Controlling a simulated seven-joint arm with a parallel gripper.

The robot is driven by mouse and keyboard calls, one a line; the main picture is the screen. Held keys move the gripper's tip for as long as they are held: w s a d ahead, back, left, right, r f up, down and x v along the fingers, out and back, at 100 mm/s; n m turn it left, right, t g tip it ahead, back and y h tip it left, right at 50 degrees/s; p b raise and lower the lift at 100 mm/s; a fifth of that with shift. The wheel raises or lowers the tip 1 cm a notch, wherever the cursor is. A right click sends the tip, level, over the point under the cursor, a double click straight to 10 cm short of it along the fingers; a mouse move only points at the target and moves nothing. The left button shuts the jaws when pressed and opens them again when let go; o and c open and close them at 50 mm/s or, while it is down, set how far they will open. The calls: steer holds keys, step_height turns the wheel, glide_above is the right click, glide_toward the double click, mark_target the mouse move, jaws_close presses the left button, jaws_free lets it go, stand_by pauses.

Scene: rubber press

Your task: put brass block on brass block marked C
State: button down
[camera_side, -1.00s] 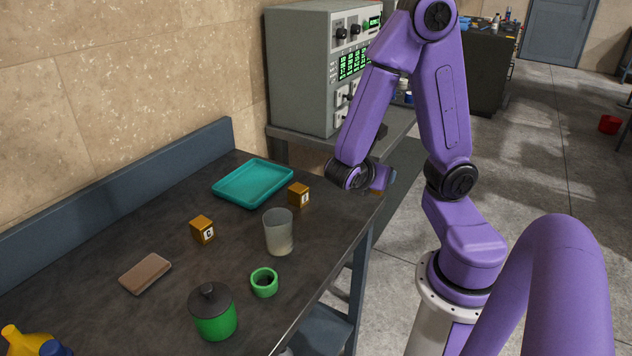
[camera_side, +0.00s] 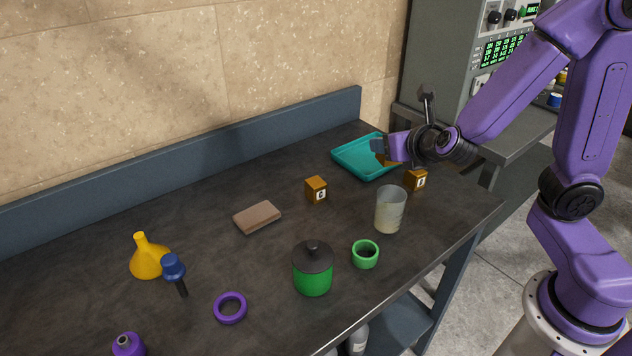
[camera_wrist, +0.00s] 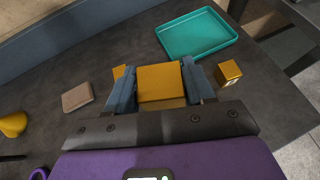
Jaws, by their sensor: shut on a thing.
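My gripper (camera_side: 380,150) is shut on a brass block (camera_wrist: 160,82), which sits between the two blue-grey fingers in the wrist view. In the side view the held block (camera_side: 388,160) is mostly hidden by the gripper and appears in front of the teal tray. The brass block marked C (camera_side: 316,190) stands on the dark table, left of the gripper and apart from it. In the wrist view only a corner of it (camera_wrist: 118,71) shows behind the left finger. Another marked brass block (camera_side: 416,180) stands right of the tray; its letter is hard to read.
The teal tray (camera_side: 345,157) lies at the back. A beaker (camera_side: 390,210), green ring (camera_side: 365,255) and lidded green pot (camera_side: 312,272) stand in front. A brown pad (camera_side: 257,217) lies left of block C. A yellow funnel (camera_side: 146,262) and purple ring (camera_side: 230,308) are farther left.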

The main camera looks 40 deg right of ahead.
steer(key=w+a+r+n+y, duration=0.2)
steer(key=a+n+y, duration=0.2)
steer(key=a, duration=0.1)
glide_above(316, 181)
steer(key=s, duration=0.1)
steer(key=shift+t, duration=0.4)
step_height(316, 181, down, 9)
steer(key=shift+r, duration=0.15)
steer(key=shift+w+f, duration=0.4)
steer(key=shift+f, duration=0.15)
steer(key=shift+w+a+f, duration=0.1)
steer(key=shift+f, duration=1.5)
steer(key=shift+f, duration=0.2)
steer(key=shift+c, duration=2)
jaws_free()
steer(key=shift+r, duration=0.1)
